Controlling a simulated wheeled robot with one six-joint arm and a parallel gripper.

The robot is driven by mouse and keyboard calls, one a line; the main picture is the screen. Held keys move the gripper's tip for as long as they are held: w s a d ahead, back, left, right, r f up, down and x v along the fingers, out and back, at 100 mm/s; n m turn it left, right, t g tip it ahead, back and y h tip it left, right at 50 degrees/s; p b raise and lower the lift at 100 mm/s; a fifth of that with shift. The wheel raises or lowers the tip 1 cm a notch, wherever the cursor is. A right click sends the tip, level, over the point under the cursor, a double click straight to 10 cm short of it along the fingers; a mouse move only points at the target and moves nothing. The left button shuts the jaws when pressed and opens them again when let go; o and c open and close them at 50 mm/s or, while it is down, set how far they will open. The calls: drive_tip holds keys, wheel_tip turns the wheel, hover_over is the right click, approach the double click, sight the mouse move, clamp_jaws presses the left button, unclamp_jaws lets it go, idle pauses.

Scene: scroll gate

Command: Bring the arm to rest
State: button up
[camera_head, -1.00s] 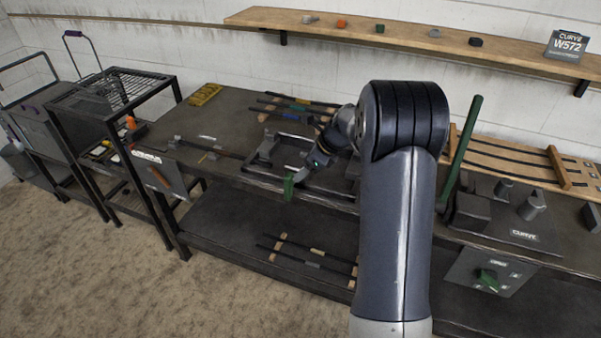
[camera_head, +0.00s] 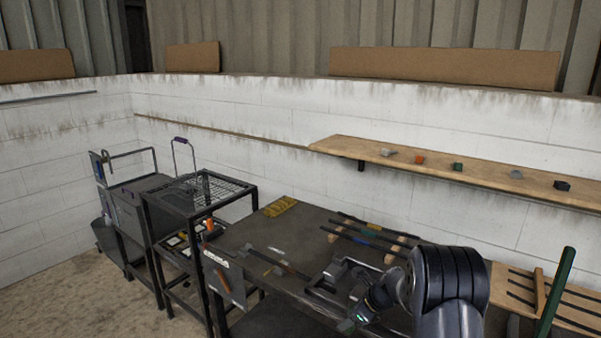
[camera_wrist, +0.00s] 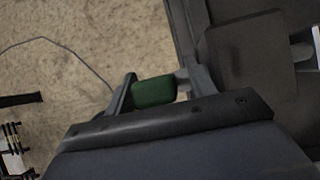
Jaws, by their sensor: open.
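My arm shows at the lower right of the head view, over the dark workbench (camera_head: 311,224). My gripper (camera_head: 352,318) is low in that view, near the bench's front edge. In the wrist view my gripper (camera_wrist: 158,88) is open, with one finger on each side of a green piece (camera_wrist: 154,92). I cannot tell whether the fingers touch it. The green piece also shows in part at the gripper's tip in the head view (camera_head: 346,326). The bench's front part is cut off by the picture's lower edge.
A wooden wall shelf (camera_head: 450,167) holds several small blocks. Dark rods (camera_head: 365,238) lie on the bench behind my arm. A green post (camera_head: 556,295) stands at the right. A wire-topped stand (camera_head: 203,191) is at left. Floor (camera_head: 80,305) at the lower left is clear.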

drive_tip(key=shift+w+a+f, duration=0.1)
drive_tip(key=shift+a+f, duration=0.1)
drive_tip(key=shift+f, duration=0.15)
drive_tip(key=shift+r, duration=0.15)
drive_tip(key=b+v, duration=0.2)
drive_tip(key=v, duration=0.9)
drive_tip(key=p+x, duration=0.1)
drive_tip(key=x, duration=1)
drive_tip(key=shift+f, duration=0.3)
drive_tip(key=shift+d+b, duration=0.1)
drive_tip(key=shift+b, duration=0.75)
drive_tip(key=shift+t+y+b, duration=0.4)
drive_tip(key=shift+y+b, duration=0.1)
drive_tip(key=shift+b, duration=0.4)
drive_tip(key=t+y+b, duration=0.2)
drive_tip(key=b, duration=0.7)
drive_tip(key=shift+y, duration=0.3)
